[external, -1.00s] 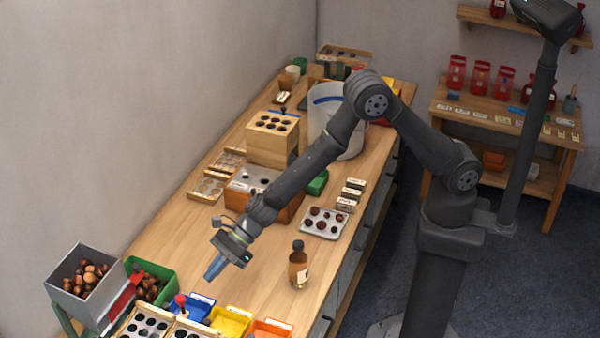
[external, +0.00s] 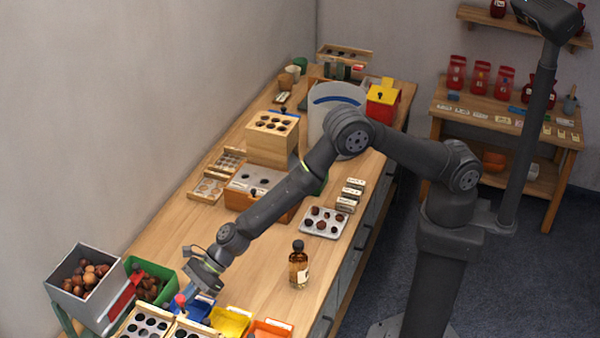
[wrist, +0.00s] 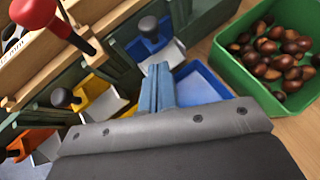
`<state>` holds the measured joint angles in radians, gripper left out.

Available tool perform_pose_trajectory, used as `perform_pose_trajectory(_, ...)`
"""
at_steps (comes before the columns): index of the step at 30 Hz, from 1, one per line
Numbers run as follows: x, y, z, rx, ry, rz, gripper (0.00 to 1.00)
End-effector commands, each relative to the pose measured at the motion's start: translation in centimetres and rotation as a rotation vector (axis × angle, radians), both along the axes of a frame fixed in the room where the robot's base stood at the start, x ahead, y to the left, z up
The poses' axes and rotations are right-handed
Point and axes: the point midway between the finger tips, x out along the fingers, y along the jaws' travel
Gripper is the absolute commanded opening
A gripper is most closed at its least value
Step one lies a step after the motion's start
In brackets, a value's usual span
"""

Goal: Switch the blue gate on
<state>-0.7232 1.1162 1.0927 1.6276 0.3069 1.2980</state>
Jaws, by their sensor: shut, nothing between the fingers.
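In the wrist view a black-knobbed lever (wrist: 148,27) stands above a blue slot, at the head of the blue tray (wrist: 205,82); I take this to be the blue gate. The blue tray also shows in the external view (external: 196,311), partly behind my gripper. My gripper (wrist: 157,72) is shut and empty, its blue fingers over the blue tray, their tips just below the black knob in the picture. I cannot tell whether they touch the lever. In the external view my gripper (external: 194,290) is low over the near end of the bench.
A red-knobbed lever (wrist: 82,42) stands to the left. A yellow tray (wrist: 105,102) and an orange tray (wrist: 48,148) have similar black-knobbed levers. A green bin of chestnuts (wrist: 245,85) is at the right. A brown bottle (external: 299,268) stands on the bench.

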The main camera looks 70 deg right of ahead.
Motion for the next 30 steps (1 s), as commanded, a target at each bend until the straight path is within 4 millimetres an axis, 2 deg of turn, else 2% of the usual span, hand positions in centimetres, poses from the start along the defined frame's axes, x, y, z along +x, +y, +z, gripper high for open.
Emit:
perform_pose_trajectory(9,0.6,1.3,1.2,-0.002,0.001,0.001,0.00)
perform_pose_trajectory(23,0.7,1.4,1.5,-0.002,0.001,0.001,0.00)
perform_pose_trajectory(30,0.7,1.5,4.4,0.000,-0.001,0.002,0.00)
